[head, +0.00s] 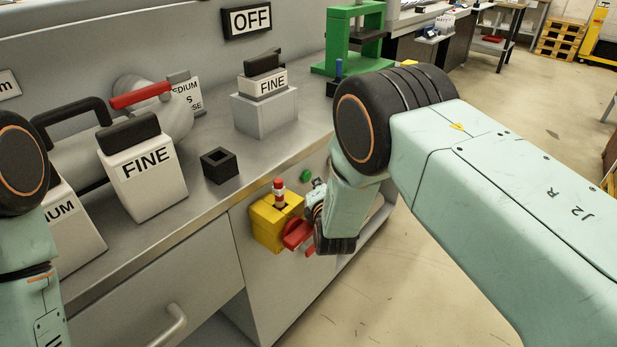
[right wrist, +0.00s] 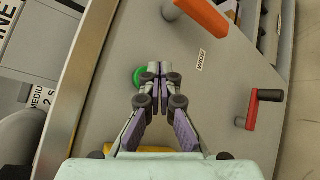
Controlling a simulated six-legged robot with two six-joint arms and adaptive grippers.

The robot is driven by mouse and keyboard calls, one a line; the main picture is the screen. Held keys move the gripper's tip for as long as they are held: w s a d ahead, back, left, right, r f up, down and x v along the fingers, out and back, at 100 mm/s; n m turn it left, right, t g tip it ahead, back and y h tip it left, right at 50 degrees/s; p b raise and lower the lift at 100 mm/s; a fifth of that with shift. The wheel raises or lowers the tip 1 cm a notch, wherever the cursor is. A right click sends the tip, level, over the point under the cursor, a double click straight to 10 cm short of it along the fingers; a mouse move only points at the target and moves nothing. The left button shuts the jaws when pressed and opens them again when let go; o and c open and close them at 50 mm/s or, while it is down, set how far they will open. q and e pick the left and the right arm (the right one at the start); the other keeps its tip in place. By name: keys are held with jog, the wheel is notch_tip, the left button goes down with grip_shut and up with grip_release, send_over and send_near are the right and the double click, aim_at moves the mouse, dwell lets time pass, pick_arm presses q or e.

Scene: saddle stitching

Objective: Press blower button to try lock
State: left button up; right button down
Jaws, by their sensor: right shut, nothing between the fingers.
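A round green button (head: 306,174) is on the grey front panel of the bench, just above and right of a yellow switch box (head: 268,226) with a red handle (head: 297,234). The green button also shows in the right wrist view (right wrist: 138,77), partly covered by my fingers. My right gripper (right wrist: 157,68) is shut and empty, its fingertips just right of the button in that view. I cannot tell whether they touch the panel. In the head view my right arm hides most of this gripper. My left arm shows at the left edge; its gripper is out of view.
A small red-and-white piece (head: 279,190) stands on the yellow box. An OFF sign (head: 247,20) hangs on the wall behind. FINE blocks (head: 146,177) and a black square holder (head: 220,166) stand on the bench. An orange handle (right wrist: 200,15) and red-black crank (right wrist: 255,110) stick out near my right gripper.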

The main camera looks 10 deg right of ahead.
jog(key=shift+a, duration=0.1)
jog(key=shift+w+a+r+b, duration=0.1)
jog(key=shift+w+a+b, duration=0.15)
jog(key=shift+b, duration=0.15)
jog(key=shift+w+a+r+b, duration=0.4)
jog(key=shift+w+r+b, duration=0.05)
jog(key=shift+r+b, duration=0.1)
dwell(1.6)
jog(key=shift+s+d, duration=0.1)
dwell(0.5)
jog(key=s+d+p, duration=0.1)
jog(key=s, duration=0.1)
jog(key=s+d+f+p, duration=0.1)
jog(key=d, duration=0.1)
jog(key=shift+s, duration=0.4)
jog(key=shift+s+d, duration=0.1)
jog(key=shift+d, duration=0.05)
